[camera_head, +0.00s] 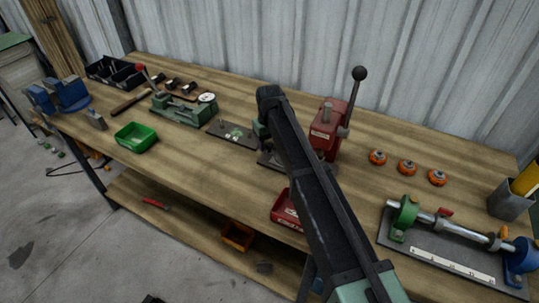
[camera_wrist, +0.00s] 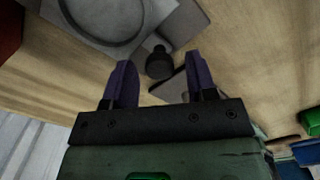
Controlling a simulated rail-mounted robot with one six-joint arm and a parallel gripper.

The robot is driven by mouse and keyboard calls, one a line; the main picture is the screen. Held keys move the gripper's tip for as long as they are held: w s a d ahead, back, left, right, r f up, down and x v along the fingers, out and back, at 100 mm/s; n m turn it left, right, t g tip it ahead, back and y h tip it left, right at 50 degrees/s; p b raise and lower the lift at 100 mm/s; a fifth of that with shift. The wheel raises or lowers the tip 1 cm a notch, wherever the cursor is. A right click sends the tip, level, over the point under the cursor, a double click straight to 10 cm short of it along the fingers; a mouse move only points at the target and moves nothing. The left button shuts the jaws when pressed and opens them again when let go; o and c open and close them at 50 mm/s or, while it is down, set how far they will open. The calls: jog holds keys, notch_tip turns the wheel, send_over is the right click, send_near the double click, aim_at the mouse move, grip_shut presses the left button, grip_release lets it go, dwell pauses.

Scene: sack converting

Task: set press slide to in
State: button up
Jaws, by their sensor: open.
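The red press (camera_head: 325,135) stands at the back middle of the bench, with a black-balled lever tilted up to the right. My arm covers part of its base in the head view. In the wrist view, a grey plate with a circular ring (camera_wrist: 105,22) lies at the upper left. A dark round knob (camera_wrist: 159,66), which looks like the slide's handle, sticks out from its edge. My gripper (camera_wrist: 158,63) is open. Its two purple fingers stand either side of the knob, with a visible gap on each side. In the head view my gripper is mostly hidden behind my arm.
A flat plate with small parts (camera_head: 232,133) lies left of the press. A green dial fixture (camera_head: 185,108) and green bin (camera_head: 136,138) are further left. Several orange pieces (camera_head: 407,167) and a roller fixture (camera_head: 445,225) are right. A red bin (camera_head: 284,211) sits at the front edge.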

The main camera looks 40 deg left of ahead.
jog(key=shift+f, duration=0.2)
grip_shut()
jog(key=shift+w+d, duration=0.15)
jog(key=shift+d, duration=0.8)
jog(key=shift+w+d, duration=0.15)
jog(key=shift+d, duration=0.75)
grip_release()
